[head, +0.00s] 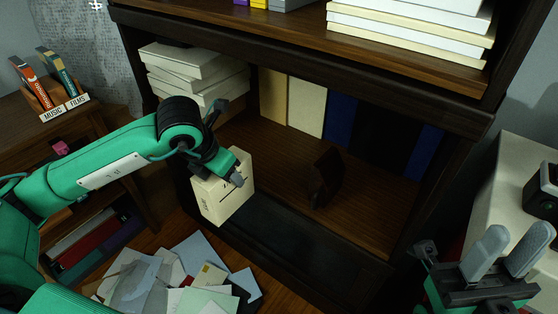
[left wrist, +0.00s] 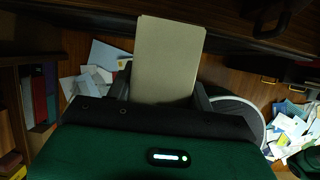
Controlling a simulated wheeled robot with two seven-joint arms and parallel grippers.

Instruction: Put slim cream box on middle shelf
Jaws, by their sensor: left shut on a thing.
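The slim cream box (head: 226,199) is held by my left gripper (head: 222,174) at the front left edge of the middle shelf (head: 375,212). It is tilted, with its lower part in front of the shelf edge; I cannot tell whether it touches the shelf. In the left wrist view the cream box (left wrist: 168,58) stands out between the two fingers of my left gripper (left wrist: 165,92). My right gripper (head: 508,250) is open and empty at the lower right, away from the shelf.
White books (head: 190,70) are stacked at the shelf's left end. Upright cream and blue books (head: 306,106) line its back. A dark bookend (head: 325,178) stands mid-shelf, with bare wood around it. Papers (head: 175,275) litter the floor. A white cabinet (head: 500,190) is at right.

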